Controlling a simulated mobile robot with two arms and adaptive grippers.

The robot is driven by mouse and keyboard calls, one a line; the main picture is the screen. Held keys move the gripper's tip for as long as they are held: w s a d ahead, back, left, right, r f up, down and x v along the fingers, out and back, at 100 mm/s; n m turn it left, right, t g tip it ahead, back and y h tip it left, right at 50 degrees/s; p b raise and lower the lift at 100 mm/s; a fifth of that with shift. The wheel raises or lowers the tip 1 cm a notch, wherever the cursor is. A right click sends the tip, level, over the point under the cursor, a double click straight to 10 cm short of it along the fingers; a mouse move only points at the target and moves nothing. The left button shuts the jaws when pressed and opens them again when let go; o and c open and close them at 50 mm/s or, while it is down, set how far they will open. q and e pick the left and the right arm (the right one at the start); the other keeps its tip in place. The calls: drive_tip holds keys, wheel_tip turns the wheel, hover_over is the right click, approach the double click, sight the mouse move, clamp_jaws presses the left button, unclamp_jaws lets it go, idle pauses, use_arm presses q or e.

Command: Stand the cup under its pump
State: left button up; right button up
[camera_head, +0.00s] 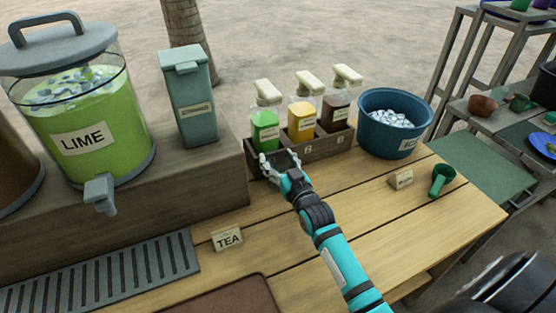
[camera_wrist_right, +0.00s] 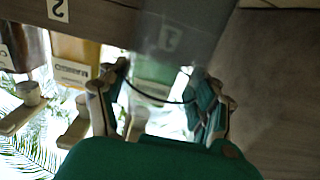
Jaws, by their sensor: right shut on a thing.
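My right gripper (camera_head: 279,160) is shut on a clear cup (camera_wrist_right: 175,45), which shows between its fingers in the right wrist view. In the head view the cup is small and partly hidden by the fingers. The gripper is in front of the left end of a wooden rack (camera_head: 322,143), close to the green pump bottle (camera_head: 265,131). A yellow pump bottle (camera_head: 302,118) and a brown pump bottle (camera_head: 336,112) stand to its right. All have cream pump heads. I cannot tell exactly which spout the cup is below. My left gripper is not in view.
A blue ice tub (camera_head: 370,133) stands right of the rack, with a green scoop (camera_head: 442,180) nearby. At left are a lime dispenser (camera_head: 90,125), a grey-green canister (camera_head: 190,105) and a drip grate (camera_head: 105,275). The table's middle is mostly clear around a TEA sign (camera_head: 227,239).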

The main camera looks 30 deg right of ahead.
drive_tip(key=shift+f, duration=0.1)
drive_tip(key=o, duration=1.2)
drive_tip(key=shift+c, duration=0.2)
drive_tip(key=s, duration=1.2)
drive_tip(key=shift+a, duration=0.35)
